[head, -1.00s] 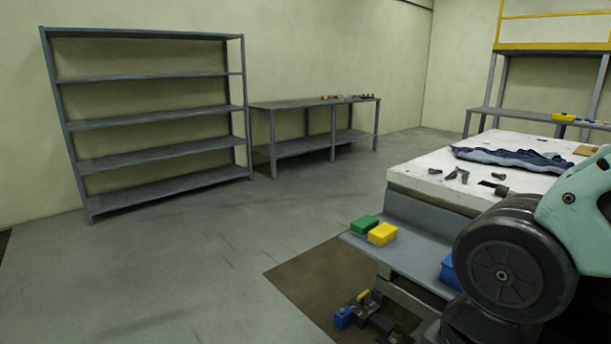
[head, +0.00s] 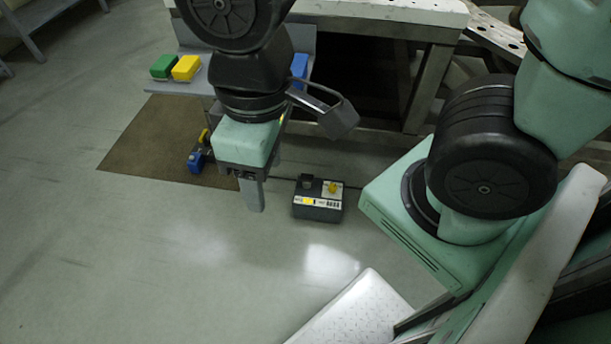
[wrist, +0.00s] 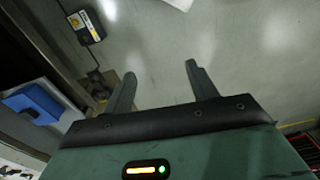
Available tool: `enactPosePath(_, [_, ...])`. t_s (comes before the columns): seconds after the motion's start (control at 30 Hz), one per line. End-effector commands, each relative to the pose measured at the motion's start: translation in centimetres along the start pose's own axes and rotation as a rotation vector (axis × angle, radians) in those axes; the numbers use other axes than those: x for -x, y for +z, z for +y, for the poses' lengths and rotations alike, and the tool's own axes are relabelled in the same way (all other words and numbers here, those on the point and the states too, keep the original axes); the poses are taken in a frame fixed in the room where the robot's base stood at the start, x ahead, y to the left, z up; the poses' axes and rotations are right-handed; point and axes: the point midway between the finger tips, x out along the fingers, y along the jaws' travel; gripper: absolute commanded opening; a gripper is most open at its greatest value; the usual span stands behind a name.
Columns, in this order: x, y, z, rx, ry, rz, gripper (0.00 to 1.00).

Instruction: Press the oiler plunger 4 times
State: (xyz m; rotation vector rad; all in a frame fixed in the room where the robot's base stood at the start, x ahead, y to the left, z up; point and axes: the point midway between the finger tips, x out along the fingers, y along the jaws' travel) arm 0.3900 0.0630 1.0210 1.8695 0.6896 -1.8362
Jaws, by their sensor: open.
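My gripper (head: 253,196) hangs pointing down over the floor in the head view, left of a dark box. In the wrist view its two fingers (wrist: 160,72) are spread with nothing between them. The dark box (head: 317,211) stands on the floor, with a yellow knob (head: 333,187), a dark stub and a pale label on top. It also shows at the upper left of the wrist view (wrist: 86,27), apart from the fingers. A blue part with a yellow top (head: 196,160) sits low, left of my gripper. I cannot tell which of these is the oiler, and no plunger is clearly seen.
A green box (head: 163,67) and a yellow box (head: 186,68) lie on a grey shelf below the white-topped bench (head: 400,12). A blue bin (head: 299,66) is partly hidden by my arm. A brown mat (head: 150,140) lies left.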

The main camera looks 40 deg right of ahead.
Motion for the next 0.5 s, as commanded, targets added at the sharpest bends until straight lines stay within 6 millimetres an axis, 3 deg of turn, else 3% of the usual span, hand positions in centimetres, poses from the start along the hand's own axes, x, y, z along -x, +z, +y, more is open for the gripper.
enactPosePath(0.3, [0.00, 0.00, 0.00, 0.000, 0.000, 0.000, 0.58])
enactPosePath(0.5, [0.00, 0.00, 0.00, 0.000, 0.000, 0.000, 0.02])
